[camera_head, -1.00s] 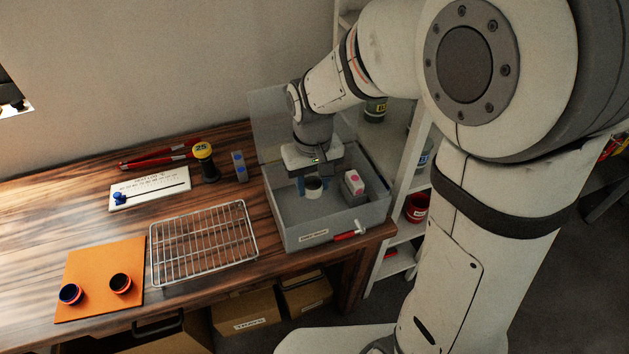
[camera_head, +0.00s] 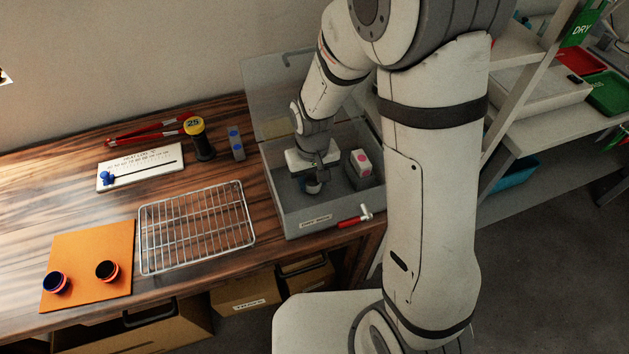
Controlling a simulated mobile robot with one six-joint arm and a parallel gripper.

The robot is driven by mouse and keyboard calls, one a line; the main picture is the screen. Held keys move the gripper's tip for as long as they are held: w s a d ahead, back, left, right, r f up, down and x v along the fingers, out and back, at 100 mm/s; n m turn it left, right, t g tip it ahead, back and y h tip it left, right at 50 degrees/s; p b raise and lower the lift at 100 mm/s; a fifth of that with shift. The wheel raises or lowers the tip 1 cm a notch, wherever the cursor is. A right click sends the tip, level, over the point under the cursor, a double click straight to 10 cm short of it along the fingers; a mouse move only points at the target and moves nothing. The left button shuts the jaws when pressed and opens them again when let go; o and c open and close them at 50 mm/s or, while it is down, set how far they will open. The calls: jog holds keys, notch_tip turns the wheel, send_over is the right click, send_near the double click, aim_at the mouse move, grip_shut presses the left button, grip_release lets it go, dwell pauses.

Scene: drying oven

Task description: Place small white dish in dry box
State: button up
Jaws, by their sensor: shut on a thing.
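The dry box (camera_head: 296,222) is a grey see-through bin at the right end of the wooden bench. Its clear lid (camera_head: 262,85) stands open at the back. My gripper (camera_head: 312,181) reaches down inside the box and is shut on the small white dish (camera_head: 313,188). The dish is small and partly hidden by the fingers. I cannot tell whether it touches the box floor. A white block with a pink dot (camera_head: 361,161) stands in the box to the right of the dish.
A wire rack (camera_head: 197,228) lies left of the box. An orange mat (camera_head: 88,255) with two small dark cups is at far left. A red-handled latch (camera_head: 355,218) is on the box front. A black-and-yellow cylinder (camera_head: 199,137) stands behind the rack. Shelves are at right.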

jog(key=shift+f, duration=0.65)
jog(key=shift+f, duration=0.15)
jog(key=o, duration=1)
jog(key=shift+c, duration=0.2)
